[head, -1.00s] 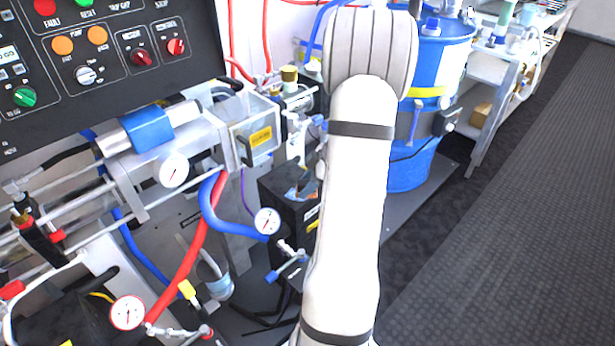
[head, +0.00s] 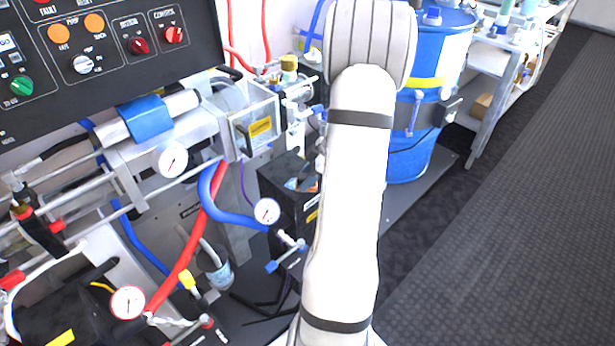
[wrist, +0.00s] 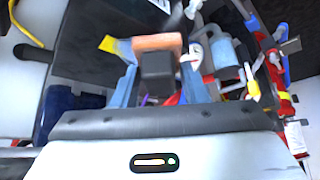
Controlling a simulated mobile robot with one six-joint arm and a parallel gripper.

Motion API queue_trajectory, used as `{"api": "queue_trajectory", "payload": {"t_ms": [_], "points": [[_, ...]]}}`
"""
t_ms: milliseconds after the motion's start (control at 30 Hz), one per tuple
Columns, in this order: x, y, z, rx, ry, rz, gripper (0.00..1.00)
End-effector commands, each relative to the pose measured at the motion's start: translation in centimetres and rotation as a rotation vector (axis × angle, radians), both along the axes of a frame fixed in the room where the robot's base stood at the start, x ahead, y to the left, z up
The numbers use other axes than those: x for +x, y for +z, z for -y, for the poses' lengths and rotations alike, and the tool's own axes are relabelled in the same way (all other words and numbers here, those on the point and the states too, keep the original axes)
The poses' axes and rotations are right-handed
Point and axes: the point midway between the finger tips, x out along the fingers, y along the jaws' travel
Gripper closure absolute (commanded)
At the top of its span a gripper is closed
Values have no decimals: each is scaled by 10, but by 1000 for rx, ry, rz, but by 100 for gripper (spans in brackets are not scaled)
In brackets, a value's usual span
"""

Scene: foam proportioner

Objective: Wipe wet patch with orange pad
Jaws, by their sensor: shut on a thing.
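In the wrist view my gripper (wrist: 158,60) is shut on the orange pad (wrist: 158,41). The pad shows as a short orange strip between the blue-grey fingers, with a dark block in front of it. The pad's wiping face is hidden, and I cannot tell whether it touches anything. I cannot make out a wet patch in either view.
A black control panel (head: 105,75) stands at upper left, above pipes, gauges and a red hose (head: 185,255). A black box (head: 290,190) stands left of my arm. A blue drum (head: 408,155) stands behind it. The dark floor (head: 510,210) at right is clear.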

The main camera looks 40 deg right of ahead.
Motion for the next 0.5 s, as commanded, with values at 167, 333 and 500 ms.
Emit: {"api": "queue_trajectory", "payload": {"t_ms": [167, 333, 500], "points": [[0, -4, 0, -1, -1, 1, 78], [0, -6, 1, -1, -1, 1, 78], [0, -9, 1, 0, -1, 0, 78]]}}
